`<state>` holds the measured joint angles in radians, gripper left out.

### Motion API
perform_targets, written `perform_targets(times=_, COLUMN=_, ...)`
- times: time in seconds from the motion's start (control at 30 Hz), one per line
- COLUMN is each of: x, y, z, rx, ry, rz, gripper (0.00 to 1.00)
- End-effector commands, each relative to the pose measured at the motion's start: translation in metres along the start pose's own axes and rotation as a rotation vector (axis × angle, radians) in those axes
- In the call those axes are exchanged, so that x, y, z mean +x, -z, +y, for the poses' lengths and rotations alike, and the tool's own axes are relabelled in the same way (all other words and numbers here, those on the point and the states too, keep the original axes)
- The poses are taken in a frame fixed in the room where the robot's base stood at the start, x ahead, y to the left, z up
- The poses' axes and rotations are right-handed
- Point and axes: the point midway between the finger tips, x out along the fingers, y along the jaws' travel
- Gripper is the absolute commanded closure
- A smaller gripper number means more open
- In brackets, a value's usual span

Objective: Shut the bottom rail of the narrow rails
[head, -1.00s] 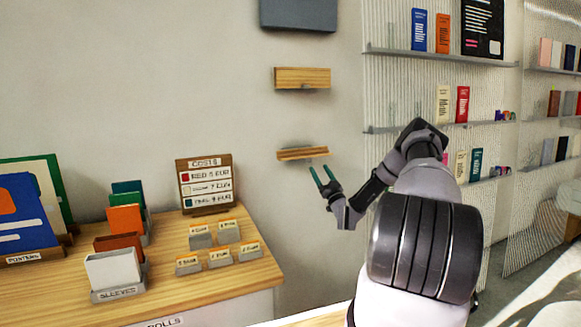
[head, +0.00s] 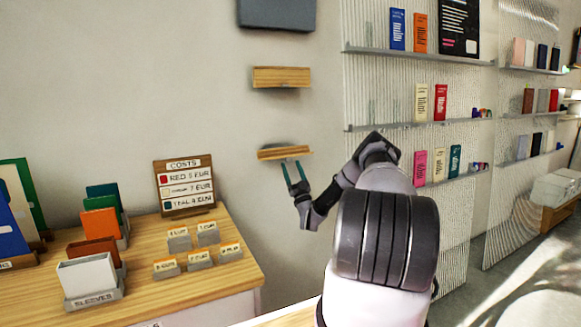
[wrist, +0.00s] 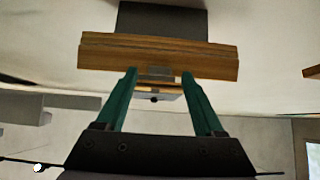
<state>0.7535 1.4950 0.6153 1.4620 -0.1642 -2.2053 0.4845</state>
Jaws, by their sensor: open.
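The bottom narrow rail (head: 285,153) is a wooden-fronted piece on the wall, with a grey part showing behind its top edge. It looks slightly tilted in the head view. In the wrist view its wooden front (wrist: 105,50) spans the top, with a dark grey block behind it. A small grey metal piece (wrist: 158,72) under the front lies between my fingertips. My gripper (head: 291,163) is open, with green fingers pointing up at the rail's underside. In the wrist view my gripper (wrist: 159,76) holds nothing; whether the tips touch the wood cannot be told.
The upper narrow rail (head: 282,77) hangs above, and a dark grey panel (head: 276,13) above that. A wooden counter (head: 215,290) with sleeves and a costs sign (head: 186,187) stands at the left. Shelves (head: 420,124) with coloured booklets are at the right.

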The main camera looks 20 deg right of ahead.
Motion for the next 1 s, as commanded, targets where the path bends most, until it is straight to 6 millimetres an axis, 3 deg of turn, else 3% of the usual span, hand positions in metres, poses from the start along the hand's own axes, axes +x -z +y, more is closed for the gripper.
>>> perform_targets(times=0.13, x=0.0116, y=-0.0001, z=-0.0003, rx=0.0, ry=0.001, rz=0.0, gripper=0.3)
perform_targets(times=0.43, x=0.0138, y=-0.0001, z=0.0001, rx=0.0, ry=-0.001, rz=-0.001, gripper=0.3)
perform_targets(times=0.47, x=0.0137, y=-0.0001, z=0.0001, rx=0.0, ry=-0.001, rz=-0.001, gripper=0.38)
perform_targets(times=0.6, x=0.0137, y=-0.0001, z=0.0, rx=0.0, ry=0.0, rz=-0.001, gripper=0.91)
perform_targets(times=0.63, x=0.0137, y=-0.0001, z=0.0, rx=0.0, ry=0.0, rz=-0.001, gripper=1.0)
perform_targets(times=1.0, x=0.0153, y=0.0035, z=-0.0001, rx=0.001, ry=0.001, rz=-0.047, gripper=1.0)
